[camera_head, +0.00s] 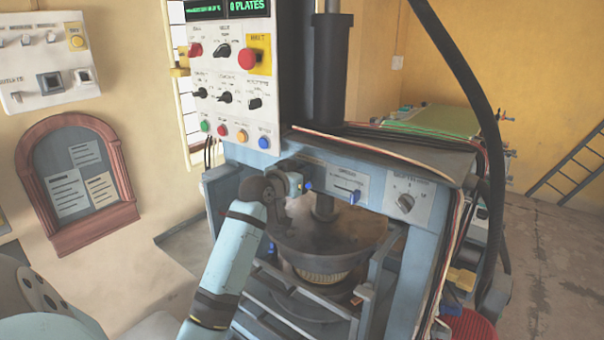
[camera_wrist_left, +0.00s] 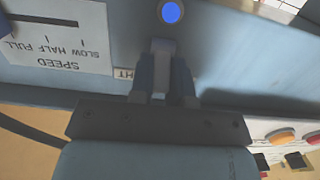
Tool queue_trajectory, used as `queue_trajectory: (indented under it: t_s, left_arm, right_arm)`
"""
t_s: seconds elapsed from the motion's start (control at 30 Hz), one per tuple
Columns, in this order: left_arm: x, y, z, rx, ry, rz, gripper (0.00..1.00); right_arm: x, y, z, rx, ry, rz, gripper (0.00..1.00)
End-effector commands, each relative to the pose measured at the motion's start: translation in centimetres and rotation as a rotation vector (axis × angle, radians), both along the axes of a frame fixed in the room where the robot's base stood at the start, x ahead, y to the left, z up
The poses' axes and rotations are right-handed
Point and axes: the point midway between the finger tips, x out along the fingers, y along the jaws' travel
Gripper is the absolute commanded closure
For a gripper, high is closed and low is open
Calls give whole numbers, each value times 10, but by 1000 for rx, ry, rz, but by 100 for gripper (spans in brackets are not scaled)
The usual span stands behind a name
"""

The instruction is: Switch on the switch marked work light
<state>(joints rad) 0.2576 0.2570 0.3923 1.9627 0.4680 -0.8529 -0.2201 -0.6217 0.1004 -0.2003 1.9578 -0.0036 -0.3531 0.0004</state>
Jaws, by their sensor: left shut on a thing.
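My left gripper (camera_head: 293,186) is at the blue front panel of the press, just left of the speed slider. In the left wrist view the two fingers (camera_wrist_left: 165,82) are closed on a small grey switch lever (camera_wrist_left: 163,48) on the panel. A small label (camera_wrist_left: 123,73) beside it is partly hidden by a finger; only its last letters, which look like "HT", show. A round blue lamp or button (camera_wrist_left: 170,12) is right by the lever. Whether the switch is on or off cannot be told. My right gripper is not in view.
The speed slider (camera_head: 347,192) and a rotary knob (camera_head: 405,203) sit to the right on the same panel. A white control box (camera_head: 229,85) with knobs, buttons and a red stop button (camera_head: 247,58) rises above. A round dark bowl (camera_head: 318,244) lies below the panel.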

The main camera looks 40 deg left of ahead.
Motion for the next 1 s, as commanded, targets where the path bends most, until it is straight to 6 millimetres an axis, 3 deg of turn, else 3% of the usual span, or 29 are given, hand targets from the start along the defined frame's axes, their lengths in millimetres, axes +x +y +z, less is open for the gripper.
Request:
queue_trajectory:
  t_s: [0.23, 0.27, 0.37, 0.73, 0.87, 1.0]
  left_arm:
    - [0, 1, 2, 1, -5, 1, 100]
    - [0, 1, 2, 1, -5, 1, 81]
    - [0, 0, 2, 1, -5, 1, 58]
    - [-6, 0, 1, 2, -4, 1, 57]
    - [-24, -2, 1, 3, -3, 1, 57]
    - [-56, -6, 3, 5, -2, 0, 57]
  right_arm:
    - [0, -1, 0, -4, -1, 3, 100]
    - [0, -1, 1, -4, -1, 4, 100]
    - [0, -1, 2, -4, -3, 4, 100]
    - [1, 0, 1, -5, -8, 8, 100]
    - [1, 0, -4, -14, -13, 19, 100]
    - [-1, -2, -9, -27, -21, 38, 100]
